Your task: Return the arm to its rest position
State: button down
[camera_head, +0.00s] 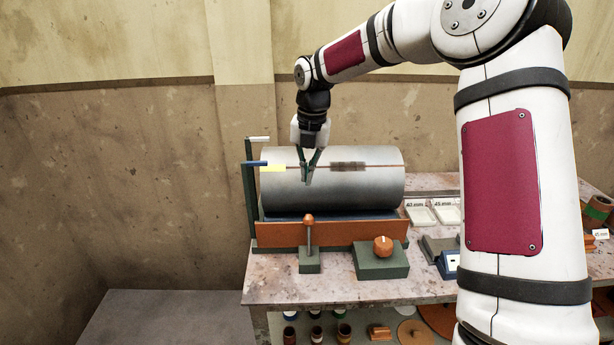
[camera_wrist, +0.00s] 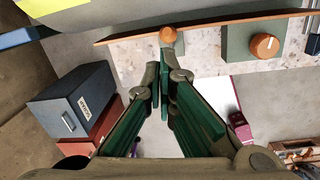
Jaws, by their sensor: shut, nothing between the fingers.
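My arm (camera_head: 345,55) reaches from the right side of the head view over to the bench, with its elbow high. My gripper (camera_head: 308,180) hangs down in front of the grey pipe (camera_head: 370,190), which lies across its orange-fronted stand. In the wrist view my gripper's green fingers (camera_wrist: 160,95) come together at the tips and hold nothing. The pipe's lower edge shows at the top of that view (camera_wrist: 140,22). I cannot tell from these views whether the fingertips touch the pipe.
A lever with an orange knob (camera_head: 309,222) and a green box with an orange dial (camera_head: 383,246) stand at the front of the bench (camera_head: 300,289). White trays (camera_head: 446,212) lie right of the pipe. A grey surface (camera_head: 165,315) at lower left is bare.

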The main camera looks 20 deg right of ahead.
jog(key=s+a+r+m+t+h, duration=0.1)
jog(key=s+a+r+m, duration=0.1)
jog(key=s+r+m, duration=0.45)
jog(key=s+a+r+m+t+h, duration=0.1)
jog(key=s+r+m, duration=0.3)
jog(key=s+m, duration=0.55)
jog(key=s+a+m+t+y, duration=0.1)
jog(key=s+m+t, duration=0.1)
jog(key=s+m, duration=1.2)
jog(key=s, duration=0.5)
jog(key=shift+s+f+y, duration=0.25)
jog(key=shift+y, duration=0.05)
